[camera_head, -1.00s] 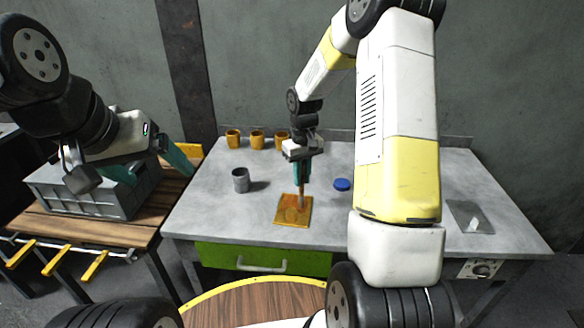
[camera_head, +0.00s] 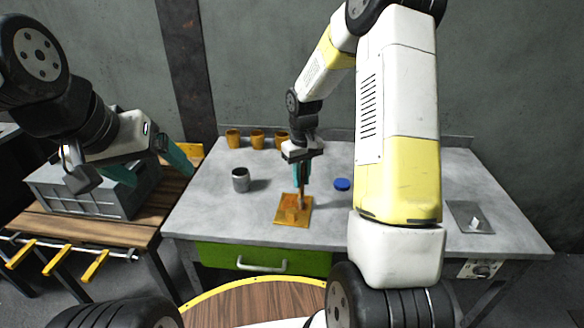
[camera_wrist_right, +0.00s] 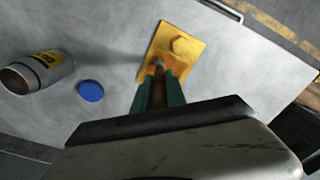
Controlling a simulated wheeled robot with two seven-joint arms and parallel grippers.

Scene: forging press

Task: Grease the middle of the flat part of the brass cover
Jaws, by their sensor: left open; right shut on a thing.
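Any grease on the cover is not clear. My left gripper (camera_head: 155,172) is open and empty above the grey crate at the left.
A blue lid (camera_head: 342,184) lies to the right. Several orange cups (camera_head: 257,139) stand at the back. A grey crate (camera_head: 75,195) sits on the side bench.

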